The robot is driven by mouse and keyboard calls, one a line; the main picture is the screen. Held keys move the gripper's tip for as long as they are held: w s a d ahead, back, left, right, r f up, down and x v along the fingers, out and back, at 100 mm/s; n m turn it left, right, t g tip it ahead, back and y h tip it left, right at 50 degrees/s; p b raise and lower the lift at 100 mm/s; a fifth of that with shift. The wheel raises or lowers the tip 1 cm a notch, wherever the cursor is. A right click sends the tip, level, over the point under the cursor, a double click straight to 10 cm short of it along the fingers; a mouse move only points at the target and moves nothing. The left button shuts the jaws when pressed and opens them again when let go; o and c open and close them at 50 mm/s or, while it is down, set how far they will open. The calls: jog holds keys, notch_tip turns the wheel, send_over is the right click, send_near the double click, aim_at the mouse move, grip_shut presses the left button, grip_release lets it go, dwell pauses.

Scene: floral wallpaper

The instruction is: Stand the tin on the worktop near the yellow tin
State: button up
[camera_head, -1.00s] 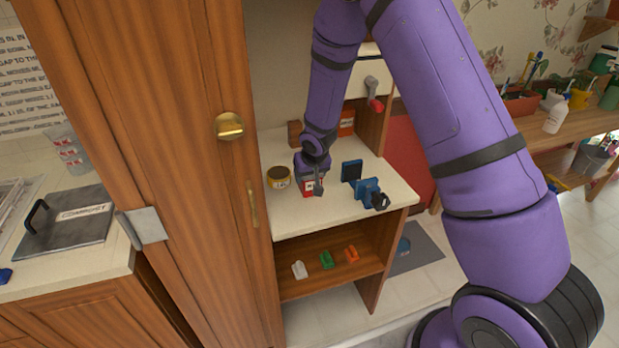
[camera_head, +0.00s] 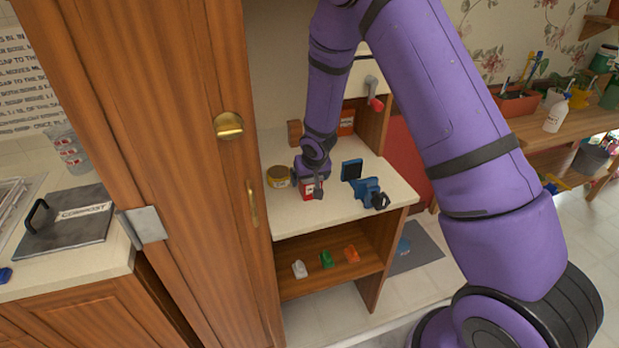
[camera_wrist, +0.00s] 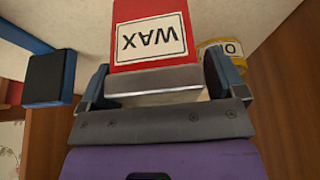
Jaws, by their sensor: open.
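The red tin with a white WAX label (camera_wrist: 155,38) lies between my gripper's fingers in the wrist view. In the head view the red tin (camera_head: 307,191) is on the pale worktop (camera_head: 330,209), partly hidden by my gripper (camera_head: 316,187). My gripper (camera_wrist: 155,82) is open, with one finger on each side of the tin and narrow gaps showing. The yellow tin (camera_head: 278,176) stands close to the left of the red tin; part of it shows at the right in the wrist view (camera_wrist: 234,54).
A blue clamp-like object (camera_head: 366,190) with a dark blue block stands right of the red tin. A tall wooden cabinet door (camera_head: 150,170) stands left. Small white, green and orange items sit on the shelf below (camera_head: 330,275). The worktop's front strip is clear.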

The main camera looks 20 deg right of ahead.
jog(key=v, duration=1.2)
jog(key=s+d+r+h, duration=0.1)
jog(key=s+d+r, duration=0.2)
jog(key=s+r, duration=0.55)
jog(key=s+d+r, duration=0.3)
jog(key=s+r, duration=0.2)
jog(key=r, duration=0.7)
jog(key=s+r, duration=0.3)
jog(key=s, duration=0.7)
jog(key=s+r+y, duration=0.1)
jog(key=s+r, duration=0.3)
jog(key=s, duration=0.5)
jog(key=shift+s+t, duration=0.3)
jog(key=shift+s, duration=0.1)
